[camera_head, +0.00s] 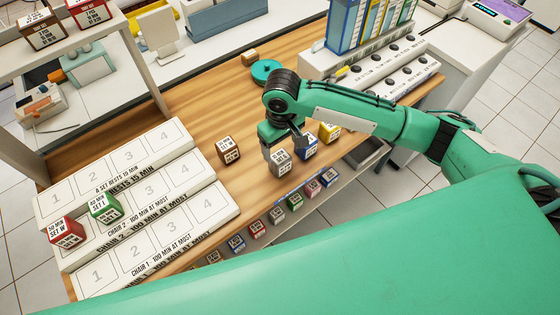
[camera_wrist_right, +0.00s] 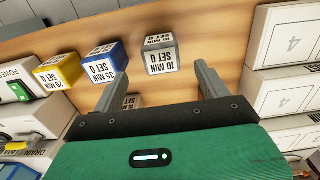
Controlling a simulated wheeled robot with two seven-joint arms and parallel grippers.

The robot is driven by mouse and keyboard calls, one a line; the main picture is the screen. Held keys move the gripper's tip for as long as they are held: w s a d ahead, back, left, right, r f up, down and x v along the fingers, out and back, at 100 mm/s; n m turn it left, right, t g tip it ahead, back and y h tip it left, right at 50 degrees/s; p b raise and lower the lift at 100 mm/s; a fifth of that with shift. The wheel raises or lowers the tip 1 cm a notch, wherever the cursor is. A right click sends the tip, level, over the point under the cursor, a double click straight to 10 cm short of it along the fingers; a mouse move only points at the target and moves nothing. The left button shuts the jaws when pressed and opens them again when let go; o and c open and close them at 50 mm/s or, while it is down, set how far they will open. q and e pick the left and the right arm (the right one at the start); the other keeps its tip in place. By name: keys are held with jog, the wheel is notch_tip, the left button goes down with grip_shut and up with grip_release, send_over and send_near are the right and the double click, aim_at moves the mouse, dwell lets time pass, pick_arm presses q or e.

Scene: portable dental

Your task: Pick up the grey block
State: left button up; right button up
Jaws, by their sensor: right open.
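The grey block (camera_head: 279,162), with a white lettered label, sits on the wooden counter near its front edge. In the right wrist view the grey block (camera_wrist_right: 160,54) shows ahead of the fingertips, roughly centred between them. My right gripper (camera_head: 283,142) is close to the grey block in the head view and partly overlaps it. In the right wrist view its fingers (camera_wrist_right: 160,73) are spread, with nothing gripped between them. Contact with the block cannot be told. My left gripper is not in view.
A blue block (camera_head: 306,149) and a yellow block (camera_head: 328,133) stand close on the right. A brown block (camera_head: 228,150) stands left. Numbered white chair racks (camera_head: 205,208) lie further left. A partly hidden block (camera_wrist_right: 132,101) shows by one finger in the wrist view.

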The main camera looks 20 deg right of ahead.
aim_at(281, 157)
notch_tip(281, 157, down, 5)
jog(key=shift+r, duration=0.15)
jog(key=shift+w+a+f+p, duration=0.15)
jog(key=shift+f+p, duration=0.7)
jog(key=shift+f, duration=1.8)
jog(key=c, duration=1.1)
jog(key=shift+r, duration=0.1)
